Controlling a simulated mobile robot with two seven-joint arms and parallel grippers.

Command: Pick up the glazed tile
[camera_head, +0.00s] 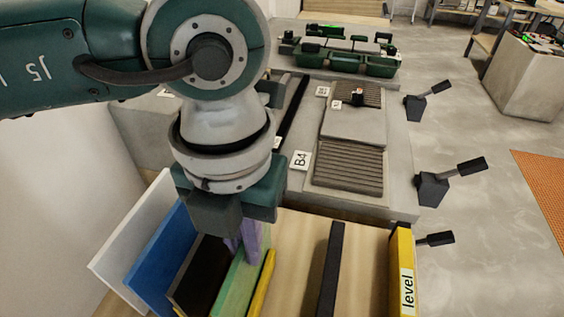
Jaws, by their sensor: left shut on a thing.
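Several tiles and panels stand on edge in a wooden bin at the bottom of the view. They include a white one (132,246), a blue one (160,262), a dark brown one (204,275) and a glossy green one (245,283), which looks like the glazed tile. My left gripper (242,250) points down into the bin. Its narrow purple fingers are shut on the upper edge of the green tile. The tile's lower part and part of the grip are hidden. My right gripper is not in view.
A yellow level (402,265) stands at the bin's right side, with a dark bar (331,268) left of it. Behind is a grey bench with a ridged bed (348,168), a grey tile (355,125) and a B4 label (301,161). Black-handled levers (433,188) stand along the right.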

